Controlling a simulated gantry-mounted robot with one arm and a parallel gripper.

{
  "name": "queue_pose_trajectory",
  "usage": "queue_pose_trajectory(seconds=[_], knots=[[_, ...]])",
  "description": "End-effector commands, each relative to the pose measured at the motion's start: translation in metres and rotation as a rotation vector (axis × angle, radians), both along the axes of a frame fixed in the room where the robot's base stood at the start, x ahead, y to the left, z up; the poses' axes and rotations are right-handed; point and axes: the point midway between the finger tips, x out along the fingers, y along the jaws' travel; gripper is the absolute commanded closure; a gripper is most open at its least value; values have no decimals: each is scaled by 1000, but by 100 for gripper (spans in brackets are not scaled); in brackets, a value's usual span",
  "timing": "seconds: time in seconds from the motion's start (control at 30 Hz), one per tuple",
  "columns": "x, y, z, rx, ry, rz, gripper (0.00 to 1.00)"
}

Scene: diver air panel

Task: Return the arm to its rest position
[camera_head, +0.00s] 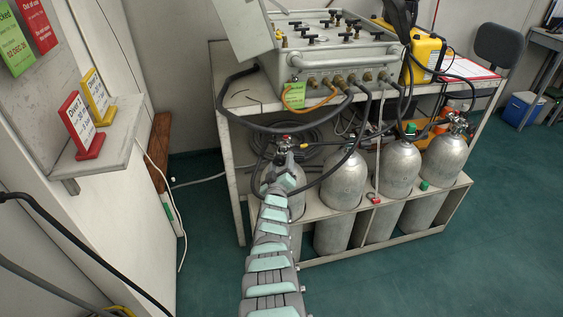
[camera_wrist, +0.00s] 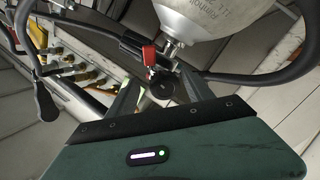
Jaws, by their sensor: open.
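My arm (camera_head: 271,250) reaches from the bottom of the head view to the leftmost silver cylinder (camera_head: 297,180). My gripper (camera_wrist: 162,84) is open in the wrist view, its two fingers on either side of a round black valve knob (camera_wrist: 161,88). Whether the fingers touch the knob I cannot tell. A red piece (camera_wrist: 150,56) sits on the valve beside the knob, and the cylinder's shoulder (camera_wrist: 205,18) shows above it. In the head view the arm's end covers part of this cylinder and its valve, and the fingers are hard to make out.
More silver cylinders (camera_head: 344,180) stand in a low rack to the right. Black hoses (camera_head: 349,152) hang around my arm's end from the grey air panel (camera_head: 330,62). At left, a shelf (camera_head: 100,150) holds red and yellow signs. Green floor (camera_head: 205,275) is clear left of the rack.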

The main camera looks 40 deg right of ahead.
Motion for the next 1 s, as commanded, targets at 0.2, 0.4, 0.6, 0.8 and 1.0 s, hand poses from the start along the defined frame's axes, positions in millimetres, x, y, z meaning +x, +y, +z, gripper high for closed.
queue_pose_trajectory(seconds=[0.2, 0.4, 0.6, 0.8, 1.0], knots=[[-8, 11, 5, 1, 2, -1, 40], [-16, 22, 4, 2, 4, 0, 40], [-25, 33, 5, 1, 4, 0, 40], [-33, 46, 7, 0, 0, 1, 40], [-44, 61, 5, 2, 4, 0, 40]])
